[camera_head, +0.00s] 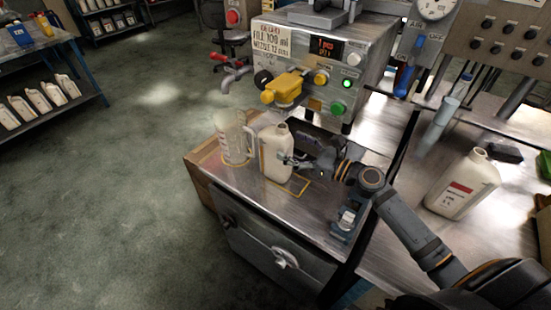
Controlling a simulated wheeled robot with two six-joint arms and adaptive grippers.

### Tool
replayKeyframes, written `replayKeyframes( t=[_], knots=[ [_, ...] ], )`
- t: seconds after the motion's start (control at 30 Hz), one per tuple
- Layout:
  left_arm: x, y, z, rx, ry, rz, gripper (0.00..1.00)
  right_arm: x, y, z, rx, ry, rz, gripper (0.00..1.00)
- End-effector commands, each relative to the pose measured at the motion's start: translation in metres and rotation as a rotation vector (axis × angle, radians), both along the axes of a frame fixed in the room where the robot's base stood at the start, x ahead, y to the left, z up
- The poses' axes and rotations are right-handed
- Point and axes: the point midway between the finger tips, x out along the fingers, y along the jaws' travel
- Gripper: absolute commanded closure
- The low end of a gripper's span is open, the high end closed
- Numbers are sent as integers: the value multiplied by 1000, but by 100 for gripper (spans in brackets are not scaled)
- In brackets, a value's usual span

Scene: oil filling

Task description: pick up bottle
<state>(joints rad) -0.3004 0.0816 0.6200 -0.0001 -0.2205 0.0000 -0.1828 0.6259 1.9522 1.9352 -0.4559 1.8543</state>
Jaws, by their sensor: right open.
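A white bottle (274,154) stands upright on the metal top of the filling station (322,208), next to a clear measuring jug (234,137). My right gripper (290,160) is at the right side of the bottle, with its fingers level with the bottle's middle. The gripper is open, and I cannot tell whether its fingers touch the bottle. A larger white bottle (463,184) with a red and white label stands on the bench at the right. My left gripper is not in view.
The filling machine (325,60) with buttons, a display and a yellow part (283,89) stands behind the bottle. A small grey device (346,220) sits near the front right edge of the station. Shelves (50,116) with several white bottles stand at far left. The floor between is clear.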

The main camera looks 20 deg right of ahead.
Motion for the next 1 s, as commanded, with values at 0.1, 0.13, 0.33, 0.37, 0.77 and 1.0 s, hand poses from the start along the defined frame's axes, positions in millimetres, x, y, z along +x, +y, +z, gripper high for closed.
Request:
replayKeyframes(
  t=[0.1,0.13,0.33,0.37,0.77,1.0],
  knots=[
    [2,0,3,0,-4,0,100,4,4,0,0,4,0,17],
    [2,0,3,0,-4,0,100,4,4,0,0,5,1,17],
    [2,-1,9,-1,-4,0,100,11,10,4,3,2,-1,17],
    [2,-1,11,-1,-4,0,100,14,13,6,5,2,-1,17],
    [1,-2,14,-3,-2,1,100,44,38,4,-1,5,0,17],
    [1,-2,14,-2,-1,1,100,44,38,4,-1,5,1,33]
  ],
)
